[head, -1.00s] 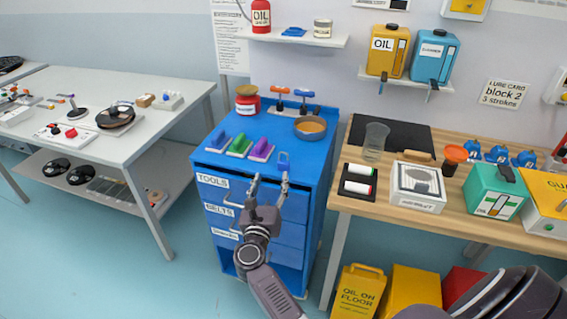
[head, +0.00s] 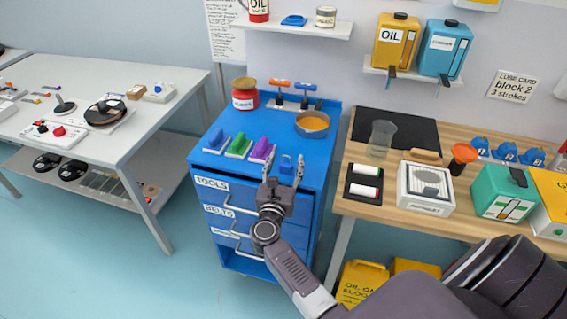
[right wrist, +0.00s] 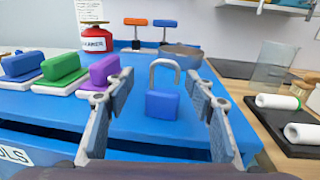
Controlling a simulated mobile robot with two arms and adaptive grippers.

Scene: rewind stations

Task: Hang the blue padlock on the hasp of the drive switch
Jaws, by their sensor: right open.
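The blue padlock (head: 287,162) stands upright on the blue cabinet top, near its front edge. In the right wrist view the padlock (right wrist: 163,104) shows its grey shackle upward, centred between the fingers. My right gripper (head: 284,167) is open and empty, at the front edge of the cabinet. In the wrist view its fingers (right wrist: 160,92) are on both sides of the padlock's outline, with gaps and no contact visible. I cannot make out the drive switch or its hasp for sure. My left gripper is not in view.
Blue, green and purple-handled blocks (head: 239,146) stand left of the padlock. Behind are a red jar (head: 245,95), orange and blue handled tools and a bowl (head: 312,124). A wooden bench (head: 395,205) stands right, a grey table (head: 160,125) left.

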